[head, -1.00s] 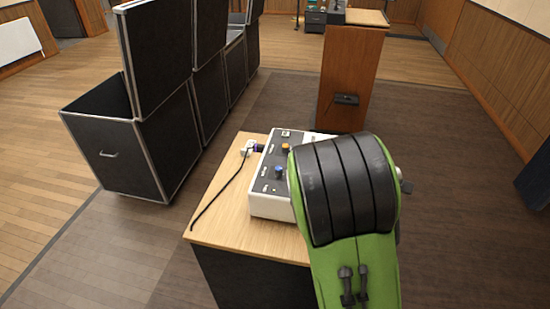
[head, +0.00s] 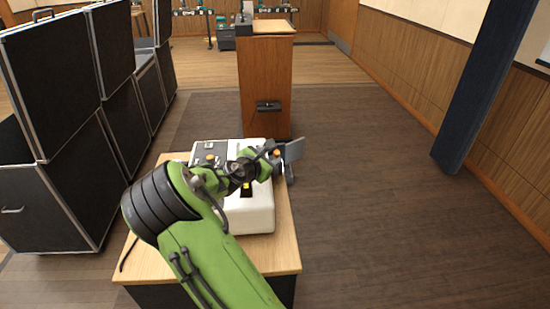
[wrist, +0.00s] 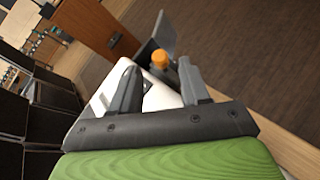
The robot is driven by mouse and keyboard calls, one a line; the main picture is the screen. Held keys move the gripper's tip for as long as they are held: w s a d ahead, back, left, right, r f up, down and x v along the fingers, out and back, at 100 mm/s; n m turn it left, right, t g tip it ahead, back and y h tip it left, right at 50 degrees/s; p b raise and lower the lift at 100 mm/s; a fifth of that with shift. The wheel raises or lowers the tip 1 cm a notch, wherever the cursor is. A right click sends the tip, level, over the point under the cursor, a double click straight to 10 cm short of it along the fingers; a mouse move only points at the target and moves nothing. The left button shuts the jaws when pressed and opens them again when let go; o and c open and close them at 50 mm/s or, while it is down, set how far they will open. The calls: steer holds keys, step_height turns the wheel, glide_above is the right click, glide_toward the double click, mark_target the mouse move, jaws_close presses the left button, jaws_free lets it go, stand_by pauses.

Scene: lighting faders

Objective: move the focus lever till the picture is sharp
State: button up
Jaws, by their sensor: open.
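The knob shows between and just beyond the fingertips; contact cannot be told. My arm covers part of the device. No projected picture is recognisable.
The wooden tabletop (head: 286,248) has a bare strip to the device's right. Black cases (head: 60,180) stand at left. A wooden stand (head: 266,85) with a small dark box (head: 268,106) is behind the table. A dark blue pillar (head: 480,90) stands at right, with open floor before it.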

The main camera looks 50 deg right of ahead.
mark_target(275, 155)
steer(key=x, duration=0.5)
steer(key=shift+d+f+b, duration=0.1)
steer(key=shift+d+b, duration=0.1)
steer(key=shift+b, duration=0.2)
steer(key=shift+c, duration=0.2)
jaws_close()
